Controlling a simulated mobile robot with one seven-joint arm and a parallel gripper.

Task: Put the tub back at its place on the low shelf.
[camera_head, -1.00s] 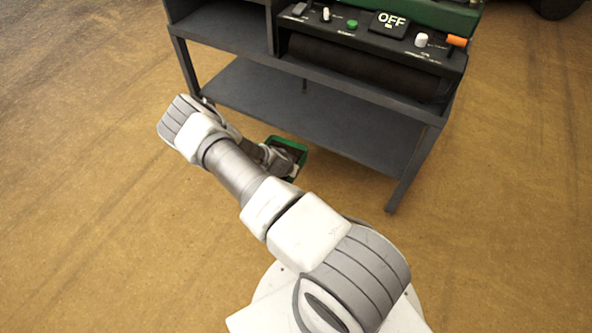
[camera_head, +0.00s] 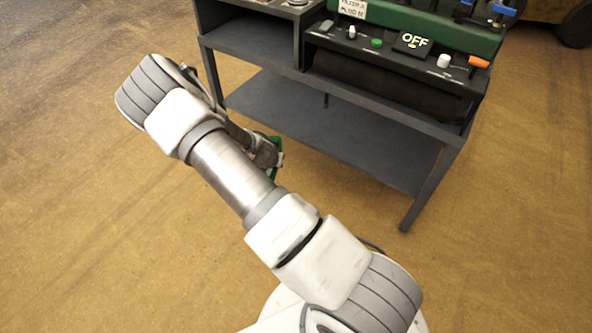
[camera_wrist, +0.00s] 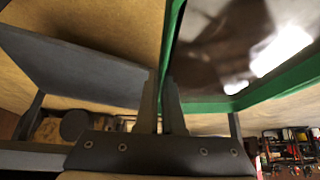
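The green tub (camera_head: 277,146) shows only as a sliver in the head view, mostly hidden behind my arm, in front of the low shelf's left part. In the wrist view the tub (camera_wrist: 172,45) fills the upper right, with a green rim and dark, shiny contents. My gripper (camera_wrist: 161,90) has its fingers close together, with the tub's green wall between their tips. The tub appears held off the floor. The low shelf (camera_head: 330,125) is a bare dark grey board under the bench. A grey board, likely this shelf (camera_wrist: 70,65), shows at the wrist view's left.
The bench's legs (camera_head: 428,190) stand at the shelf's corners. The brown floor (camera_head: 90,230) around is clear. Cluttered racks (camera_wrist: 290,150) stand far off.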

